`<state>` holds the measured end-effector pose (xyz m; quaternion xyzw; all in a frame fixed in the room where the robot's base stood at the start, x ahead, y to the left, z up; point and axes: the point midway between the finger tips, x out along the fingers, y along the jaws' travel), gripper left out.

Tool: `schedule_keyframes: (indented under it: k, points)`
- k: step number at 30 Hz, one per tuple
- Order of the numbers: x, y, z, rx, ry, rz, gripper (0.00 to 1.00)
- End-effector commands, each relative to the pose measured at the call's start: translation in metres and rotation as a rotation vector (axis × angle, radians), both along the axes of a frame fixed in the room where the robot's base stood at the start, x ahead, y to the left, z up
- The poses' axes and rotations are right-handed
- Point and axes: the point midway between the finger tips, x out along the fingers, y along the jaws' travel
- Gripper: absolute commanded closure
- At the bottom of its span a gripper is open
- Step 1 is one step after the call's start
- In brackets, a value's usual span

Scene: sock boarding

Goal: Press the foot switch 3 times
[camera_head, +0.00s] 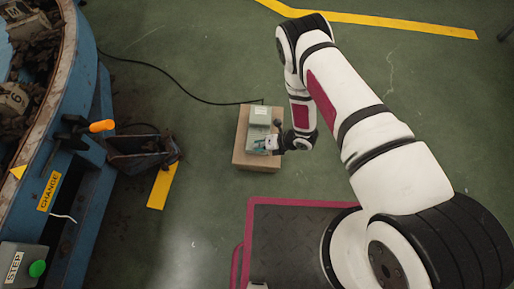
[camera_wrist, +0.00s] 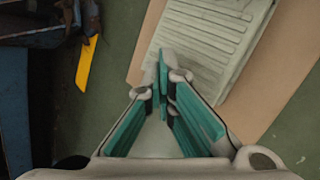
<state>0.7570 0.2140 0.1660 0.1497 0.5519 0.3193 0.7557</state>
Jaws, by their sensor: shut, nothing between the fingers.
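The foot switch (camera_head: 260,116) is a grey-green pedal on a tan board (camera_head: 241,150), with a black cable running from its far end. In the wrist view its ribbed pedal plate (camera_wrist: 226,28) fills the top right, on the same board (camera_wrist: 275,88). My gripper (camera_head: 264,146) is over the near end of the switch and hides part of it. In the wrist view my gripper (camera_wrist: 170,72) has its green-padded fingers shut and empty, by the lower left edge of the plate. I cannot tell whether the fingertips touch the plate.
A rusty metal bracket (camera_head: 142,150) juts toward the board. The black cable (camera_head: 180,87) crosses open green floor.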

Motion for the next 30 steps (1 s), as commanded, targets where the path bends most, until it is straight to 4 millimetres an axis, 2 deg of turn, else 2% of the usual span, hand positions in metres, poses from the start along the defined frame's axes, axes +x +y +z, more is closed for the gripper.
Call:
schedule_keyframes:
  k: [15,30]
  points:
    - [0.006,0.0,0.029,-0.001,-0.001,-0.001,1.0]
    - [0.007,0.0,0.034,0.0,-0.001,0.0,1.0]
